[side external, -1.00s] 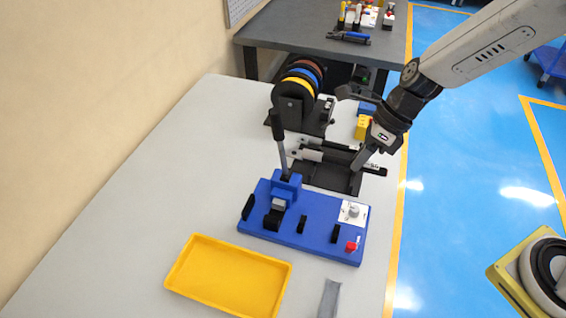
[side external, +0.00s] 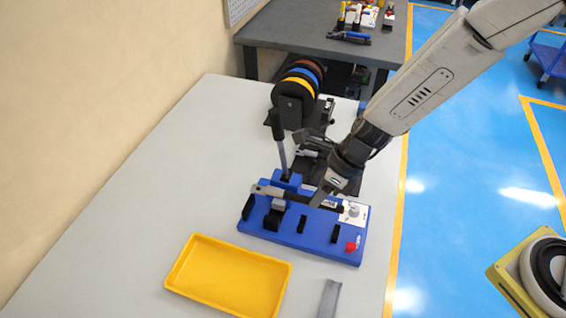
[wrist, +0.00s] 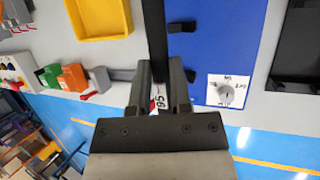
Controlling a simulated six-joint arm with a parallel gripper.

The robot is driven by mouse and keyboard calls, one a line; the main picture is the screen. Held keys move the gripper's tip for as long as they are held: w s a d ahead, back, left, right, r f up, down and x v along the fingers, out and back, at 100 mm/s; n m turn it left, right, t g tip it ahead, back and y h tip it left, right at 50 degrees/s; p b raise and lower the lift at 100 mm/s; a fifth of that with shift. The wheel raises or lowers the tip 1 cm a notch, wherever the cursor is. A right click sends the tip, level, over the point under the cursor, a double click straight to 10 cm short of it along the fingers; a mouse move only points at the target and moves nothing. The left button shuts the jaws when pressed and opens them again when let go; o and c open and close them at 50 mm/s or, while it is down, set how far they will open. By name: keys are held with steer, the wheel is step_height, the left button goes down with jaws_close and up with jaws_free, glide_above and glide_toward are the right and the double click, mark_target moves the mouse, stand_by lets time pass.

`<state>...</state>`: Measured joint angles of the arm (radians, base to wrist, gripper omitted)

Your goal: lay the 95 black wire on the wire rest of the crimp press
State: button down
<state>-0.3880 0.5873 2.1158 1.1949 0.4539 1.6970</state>
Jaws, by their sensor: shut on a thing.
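My gripper (side external: 318,200) is shut on the 95 black wire (side external: 297,196), which has a grey lug at its left end. In the wrist view the black wire (wrist: 153,40) runs up between the fingers (wrist: 160,88), with a "95" label near them. The wire is held over the rear part of the blue crimp press (side external: 318,226), its lug end near the press's lever and die block. Low black posts (side external: 302,224) stand on the press base in front of the wire. I cannot tell whether the wire touches anything on the press.
A yellow tray (side external: 230,276) lies in front of the press, with a grey strip (side external: 329,298) to its right. The press lever (side external: 278,140) stands up close to the wire. Cable spools (side external: 298,88) stand behind. The left of the table is clear.

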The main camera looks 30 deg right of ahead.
mark_target(304, 231)
steer(key=shift+f, duration=0.6)
steer(key=shift+f, duration=0.15)
steer(key=shift+f, duration=3.3)
steer(key=shift+c, duration=2.4)
jaws_free()
steer(key=v, duration=0.7)
steer(key=shift+d+r, duration=0.2)
steer(key=shift+r, duration=0.1)
